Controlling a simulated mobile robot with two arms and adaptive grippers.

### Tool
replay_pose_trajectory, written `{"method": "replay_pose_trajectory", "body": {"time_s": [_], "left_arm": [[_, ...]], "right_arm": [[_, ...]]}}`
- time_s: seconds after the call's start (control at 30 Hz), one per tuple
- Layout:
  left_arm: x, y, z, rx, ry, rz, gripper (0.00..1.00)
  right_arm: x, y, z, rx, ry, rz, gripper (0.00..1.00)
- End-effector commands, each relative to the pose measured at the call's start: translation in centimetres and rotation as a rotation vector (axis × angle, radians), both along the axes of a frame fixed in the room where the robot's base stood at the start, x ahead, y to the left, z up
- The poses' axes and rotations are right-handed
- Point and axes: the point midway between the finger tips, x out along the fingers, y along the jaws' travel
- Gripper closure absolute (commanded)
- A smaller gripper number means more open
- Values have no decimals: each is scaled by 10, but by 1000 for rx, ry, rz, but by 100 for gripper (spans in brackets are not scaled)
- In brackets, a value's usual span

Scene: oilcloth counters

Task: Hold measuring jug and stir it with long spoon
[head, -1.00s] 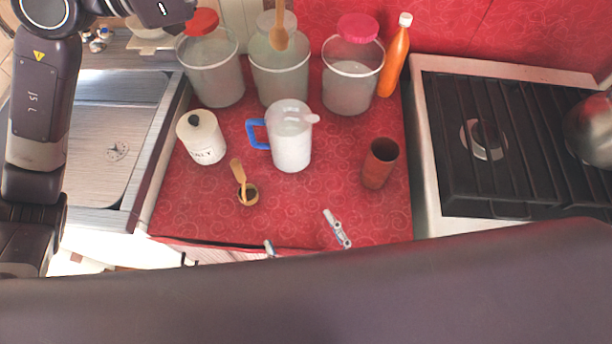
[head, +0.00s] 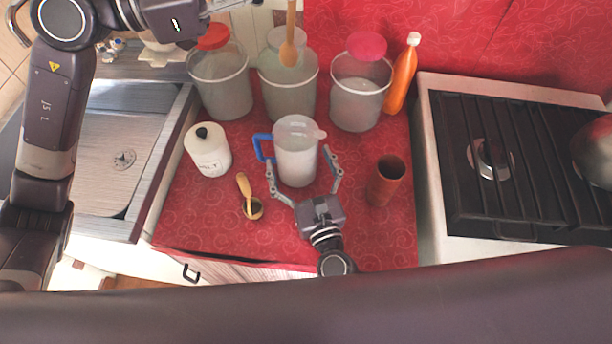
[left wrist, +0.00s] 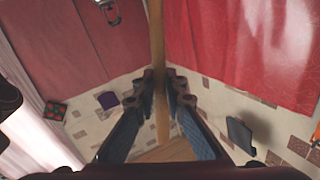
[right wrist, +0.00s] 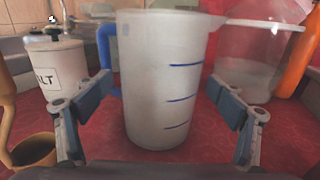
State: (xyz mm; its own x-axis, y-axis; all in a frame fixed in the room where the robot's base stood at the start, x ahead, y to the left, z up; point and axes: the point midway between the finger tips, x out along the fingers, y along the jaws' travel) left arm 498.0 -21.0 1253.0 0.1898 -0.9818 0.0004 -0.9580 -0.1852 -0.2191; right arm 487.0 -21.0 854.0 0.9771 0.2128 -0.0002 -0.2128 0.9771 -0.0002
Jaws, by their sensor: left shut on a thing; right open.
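The measuring jug (head: 296,160) is translucent white with a blue handle and stands upright on the red counter. In the right wrist view the jug (right wrist: 165,80) fills the middle, with blue marks on its side. My right gripper (head: 305,170) is open, its fingers on either side of the jug; in the right wrist view its fingertips (right wrist: 160,90) look apart from the wall. The long wooden spoon (head: 288,50) hangs bowl down at the top of the head view. My left gripper (left wrist: 160,90) is shut on the spoon's handle (left wrist: 157,40); its fingertips are cut off in the head view.
A brown cup (head: 385,182) is at right. Lidded containers (head: 222,88) and an orange bottle (head: 402,75) stand behind. The stove (head: 490,190) is at right, the sink (head: 110,140) at left.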

Motion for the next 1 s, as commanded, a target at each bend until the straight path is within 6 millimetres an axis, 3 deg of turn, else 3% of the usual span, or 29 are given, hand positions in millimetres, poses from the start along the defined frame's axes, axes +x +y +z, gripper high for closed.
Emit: {"method": "replay_pose_trajectory", "body": {"time_s": [0.2,0.57,1.0], "left_arm": [[0,0,0,0,0,0,100],[0,0,0,0,0,0,100],[0,0,0,0,0,0,100]], "right_arm": [[24,5,0,0,0,0,13],[29,6,-1,-1,1,0,13],[29,6,-1,-1,1,0,59]]}}
